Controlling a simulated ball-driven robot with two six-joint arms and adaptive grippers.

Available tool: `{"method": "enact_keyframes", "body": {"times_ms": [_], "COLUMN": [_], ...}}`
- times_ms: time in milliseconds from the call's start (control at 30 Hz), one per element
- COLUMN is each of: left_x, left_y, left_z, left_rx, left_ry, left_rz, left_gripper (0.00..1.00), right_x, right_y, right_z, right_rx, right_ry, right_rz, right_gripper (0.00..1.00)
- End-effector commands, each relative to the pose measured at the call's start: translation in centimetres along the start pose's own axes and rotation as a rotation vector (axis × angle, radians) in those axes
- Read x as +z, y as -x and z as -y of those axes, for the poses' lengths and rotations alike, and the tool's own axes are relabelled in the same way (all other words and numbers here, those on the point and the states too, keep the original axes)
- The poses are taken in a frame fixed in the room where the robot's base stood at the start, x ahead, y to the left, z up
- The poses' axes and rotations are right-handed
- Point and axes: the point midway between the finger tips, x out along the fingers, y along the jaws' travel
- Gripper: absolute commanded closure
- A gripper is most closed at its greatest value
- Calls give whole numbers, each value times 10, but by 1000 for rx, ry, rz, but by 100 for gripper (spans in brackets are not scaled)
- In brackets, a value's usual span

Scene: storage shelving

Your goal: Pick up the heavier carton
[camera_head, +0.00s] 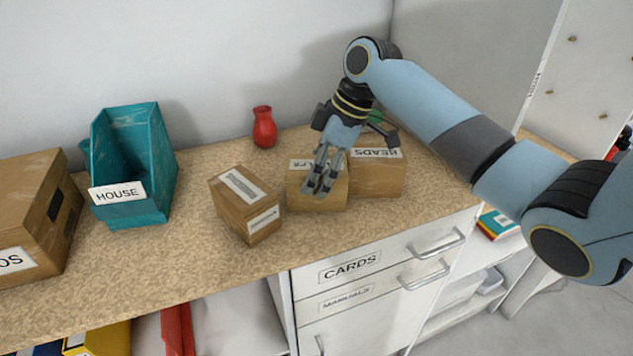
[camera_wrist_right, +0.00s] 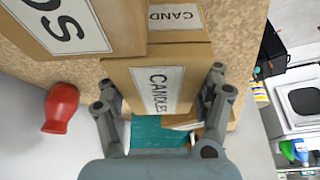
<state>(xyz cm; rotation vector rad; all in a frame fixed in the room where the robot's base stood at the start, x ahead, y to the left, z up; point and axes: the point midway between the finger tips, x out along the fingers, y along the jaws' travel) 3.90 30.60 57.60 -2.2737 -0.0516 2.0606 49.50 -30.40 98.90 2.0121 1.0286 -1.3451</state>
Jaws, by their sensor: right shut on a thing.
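A brown carton labelled CANDLES (camera_head: 318,198) is on the speckled counter, its label partly covered by my right gripper (camera_head: 325,180). In the right wrist view, the two fingers are on either side of this carton (camera_wrist_right: 185,65), and my right gripper (camera_wrist_right: 165,100) is shut on it. A carton labelled BEADS (camera_head: 377,178) stands right behind it to the right. Another brown carton (camera_head: 240,215) with two labels stands apart to the left. Whether the held carton is clear of the counter cannot be told. The weights do not show. My left gripper is not in view.
A teal bin labelled HOUSE (camera_head: 150,195) and a large carton (camera_head: 35,205) stand at the left of the counter (camera_head: 170,265). A red vase (camera_head: 264,128) is at the back. Drawers (camera_head: 385,270) are under the front edge. My right arm crosses the right side.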

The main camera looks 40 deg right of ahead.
Motion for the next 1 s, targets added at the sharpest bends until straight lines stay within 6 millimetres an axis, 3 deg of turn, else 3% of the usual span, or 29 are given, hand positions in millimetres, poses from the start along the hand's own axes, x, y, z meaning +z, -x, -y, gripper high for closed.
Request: {"method": "enact_keyframes", "body": {"times_ms": [100, 467, 667, 1000], "left_x": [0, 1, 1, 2], "left_y": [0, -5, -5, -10], "left_z": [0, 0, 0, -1], "left_rx": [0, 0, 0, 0], "left_ry": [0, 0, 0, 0], "left_rz": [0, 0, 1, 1], "left_gripper": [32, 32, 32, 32], "right_x": [-1, -3, -12, -38], "right_y": [1, 4, 28, 90], "right_z": [0, -1, -2, -2], "right_rx": [2, 4, 6, 6], "right_ry": [2, 3, 4, 4], "right_rz": [-2, -4, -3, -4], "right_gripper": [92, 92, 92, 92]}}
